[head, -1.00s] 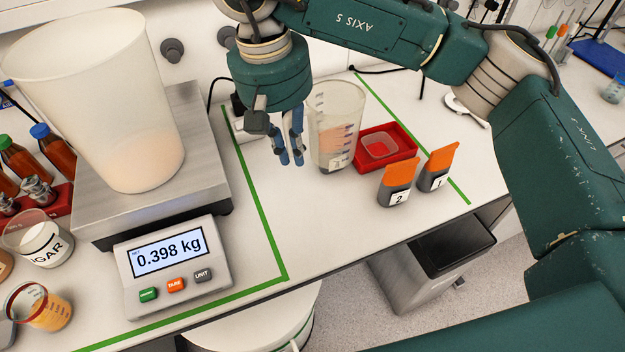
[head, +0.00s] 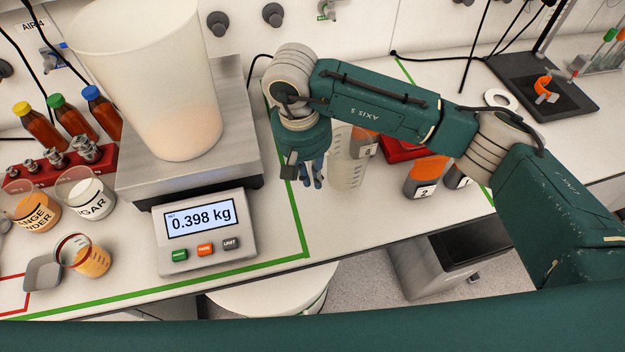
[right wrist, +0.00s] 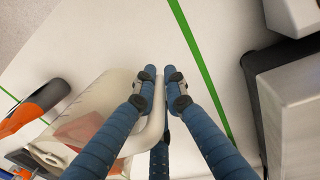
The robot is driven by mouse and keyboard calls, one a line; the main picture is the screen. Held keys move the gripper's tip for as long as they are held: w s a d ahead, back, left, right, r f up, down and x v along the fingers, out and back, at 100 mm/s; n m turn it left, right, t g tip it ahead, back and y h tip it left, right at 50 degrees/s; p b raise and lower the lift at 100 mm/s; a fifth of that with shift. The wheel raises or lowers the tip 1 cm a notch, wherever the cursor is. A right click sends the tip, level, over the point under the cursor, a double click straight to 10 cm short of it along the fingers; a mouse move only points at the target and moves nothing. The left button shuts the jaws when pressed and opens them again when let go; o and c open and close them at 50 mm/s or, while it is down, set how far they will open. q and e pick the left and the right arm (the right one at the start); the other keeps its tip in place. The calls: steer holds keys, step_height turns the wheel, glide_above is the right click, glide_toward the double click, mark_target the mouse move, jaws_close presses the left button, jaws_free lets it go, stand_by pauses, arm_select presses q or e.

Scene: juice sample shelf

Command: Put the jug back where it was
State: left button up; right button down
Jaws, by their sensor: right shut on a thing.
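The jug (head: 348,170) is a clear, tall vessel with scale marks. It looks roughly upright in the head view, right of the scale and left of the red tray. My right gripper (head: 315,181) points down at its left side. In the right wrist view the jug (right wrist: 112,97) lies at the left, and the right gripper's fingers (right wrist: 161,82) are shut on its handle. My left gripper is out of view.
The scale (head: 205,231) reads 0.398 kg and carries a large translucent bucket (head: 150,80). Orange-and-grey container 2 (head: 425,178) stands near the bench's front edge, beside another one. The red tray (head: 398,155) is partly hidden behind my arm. Green tape (head: 296,215) marks the bench.

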step_height(320, 180, down, 3)
steer(key=shift+p, duration=0.55)
steer(key=shift+f, duration=0.55)
steer(key=c, duration=1.8)
jaws_free()
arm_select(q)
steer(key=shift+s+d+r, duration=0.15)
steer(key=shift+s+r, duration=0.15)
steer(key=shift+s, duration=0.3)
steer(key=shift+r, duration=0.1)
arm_select(e)
steer(key=shift+r, duration=0.1)
